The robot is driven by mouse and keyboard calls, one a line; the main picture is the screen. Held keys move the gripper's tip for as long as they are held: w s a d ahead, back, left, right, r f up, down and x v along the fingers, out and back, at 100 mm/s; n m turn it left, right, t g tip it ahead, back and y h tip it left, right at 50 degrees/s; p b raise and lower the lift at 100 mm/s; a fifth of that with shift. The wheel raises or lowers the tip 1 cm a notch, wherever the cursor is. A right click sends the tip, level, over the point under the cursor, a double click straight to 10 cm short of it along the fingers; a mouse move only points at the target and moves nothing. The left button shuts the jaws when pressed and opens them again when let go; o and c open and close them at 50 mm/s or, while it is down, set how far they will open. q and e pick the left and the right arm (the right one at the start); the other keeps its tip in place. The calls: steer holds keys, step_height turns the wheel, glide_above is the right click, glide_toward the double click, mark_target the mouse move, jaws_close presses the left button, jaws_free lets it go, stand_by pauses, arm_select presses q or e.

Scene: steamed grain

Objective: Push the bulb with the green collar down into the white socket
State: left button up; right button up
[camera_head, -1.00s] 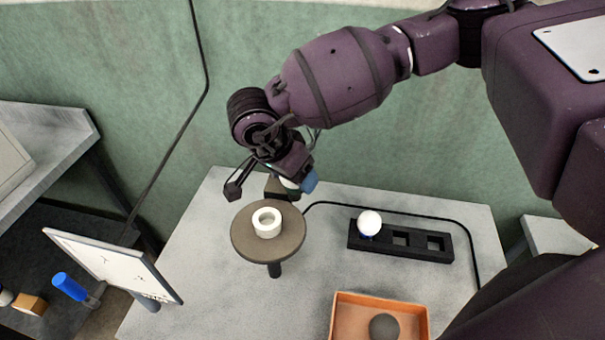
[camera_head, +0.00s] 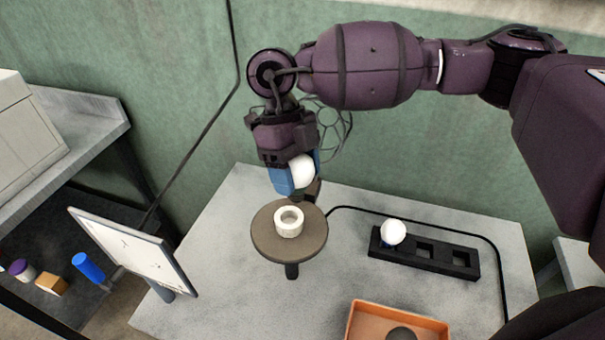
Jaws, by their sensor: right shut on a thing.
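The white ring-shaped socket (camera_head: 289,222) sits on a round brown stand (camera_head: 268,240), its opening facing up. My right gripper (camera_head: 299,176) is above and slightly behind the socket, pointing down. It is shut on a white bulb (camera_head: 302,171), which shows between its blue fingertips. The bulb is apart from the socket. Its collar is hidden by the fingers, so I cannot tell its colour. My left gripper is not in view.
Another white bulb (camera_head: 393,232) stands in the left slot of a black rack (camera_head: 460,264); the other two slots are empty. An orange tray (camera_head: 362,316) holding a dark ball (camera_head: 401,334) is at the front. A white panel (camera_head: 125,247) stands at left. A black cable crosses the table.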

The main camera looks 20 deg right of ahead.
steer(key=m, duration=0.2)
steer(key=a+r+m+y, duration=0.1)
steer(key=r+m+y, duration=0.1)
steer(key=m, duration=0.1)
steer(key=shift+s+a+m+b, duration=0.15)
steer(key=shift+s+m+b, duration=0.15)
steer(key=shift+s+b, duration=0.1)
steer(key=m+y, duration=0.1)
steer(key=m, duration=0.1)
steer(key=r+m, duration=0.1)
steer(key=m, duration=0.1)
steer(key=r+m+t+y, duration=0.1)
steer(key=m, duration=0.1)
steer(key=shift+s+a+r+y+b, duration=0.25)
steer(key=shift+s+a+y+b, duration=0.05)
steer(key=shift+s+a, duration=0.1)
steer(key=shift+f+b, duration=1.9)
steer(key=shift+f, duration=1)
steer(key=shift+f, duration=0.1)
steer(key=shift+f, duration=0.85)
steer(key=shift+f, duration=0.6)
steer(key=o, duration=1)
